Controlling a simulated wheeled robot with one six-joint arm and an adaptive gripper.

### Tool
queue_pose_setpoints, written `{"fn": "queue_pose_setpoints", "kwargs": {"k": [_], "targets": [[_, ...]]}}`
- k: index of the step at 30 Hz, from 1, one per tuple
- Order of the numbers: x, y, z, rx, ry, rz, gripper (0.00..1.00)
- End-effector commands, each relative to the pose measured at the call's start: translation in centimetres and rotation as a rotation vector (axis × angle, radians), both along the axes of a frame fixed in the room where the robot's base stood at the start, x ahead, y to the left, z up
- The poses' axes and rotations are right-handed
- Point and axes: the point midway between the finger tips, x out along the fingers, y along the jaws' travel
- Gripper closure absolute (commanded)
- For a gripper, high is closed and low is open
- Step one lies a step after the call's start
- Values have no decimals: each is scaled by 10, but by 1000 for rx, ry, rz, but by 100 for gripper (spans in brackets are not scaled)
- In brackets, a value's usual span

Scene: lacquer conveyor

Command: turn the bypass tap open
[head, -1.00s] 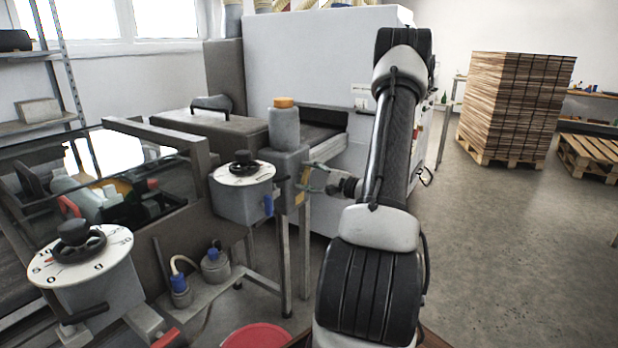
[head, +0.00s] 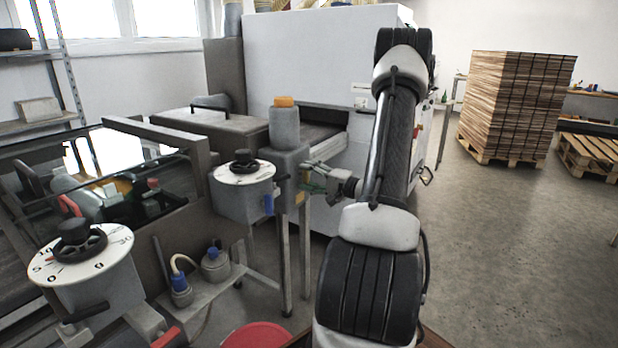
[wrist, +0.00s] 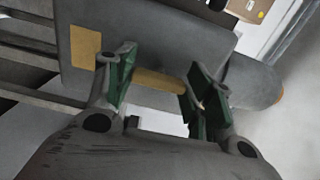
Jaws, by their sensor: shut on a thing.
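The bypass tap shows in the wrist view as a yellow lever (wrist: 158,82) on the side of a grey housing. My gripper (wrist: 158,88) has its green-padded fingers at either end of the visible part of the lever and is shut on it. In the head view my gripper (head: 308,176) is at the right side of the grey housing (head: 291,158), below a grey cylinder with an orange cap (head: 284,101). The fingers hide the lever there, and its exact angle is hard to tell.
A yellow plate (wrist: 85,45) is on the housing beside the lever. Two dial boxes with black handwheels, a near one (head: 92,285) and a far one (head: 243,195), stand to the left. A red tub (head: 262,337) is on the floor. The floor to the right is clear up to stacked boards (head: 515,105).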

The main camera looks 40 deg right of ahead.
Motion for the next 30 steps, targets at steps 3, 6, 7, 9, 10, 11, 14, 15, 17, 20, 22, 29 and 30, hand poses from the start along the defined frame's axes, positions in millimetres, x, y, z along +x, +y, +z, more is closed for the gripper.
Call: {"fn": "queue_pose_setpoints", "kwargs": {"k": [3,6,7,9,10,11,14,15,17,20,22,29,30], "targets": [[-1,0,-1,-1,3,1,70],[-1,1,-1,-1,3,1,70],[-1,1,-1,-1,4,1,70],[-1,1,-2,-1,4,2,70],[-1,1,-2,-1,4,2,43],[-1,1,-2,-1,4,2,38],[-1,1,-1,-1,3,1,25],[-1,0,-1,-1,3,1,25],[0,0,-1,-1,2,1,25],[0,0,-1,-1,2,1,25],[0,0,-1,0,1,1,25],[-23,-9,-1,-1,2,-3,25],[-31,-12,-1,0,2,-5,25]]}}
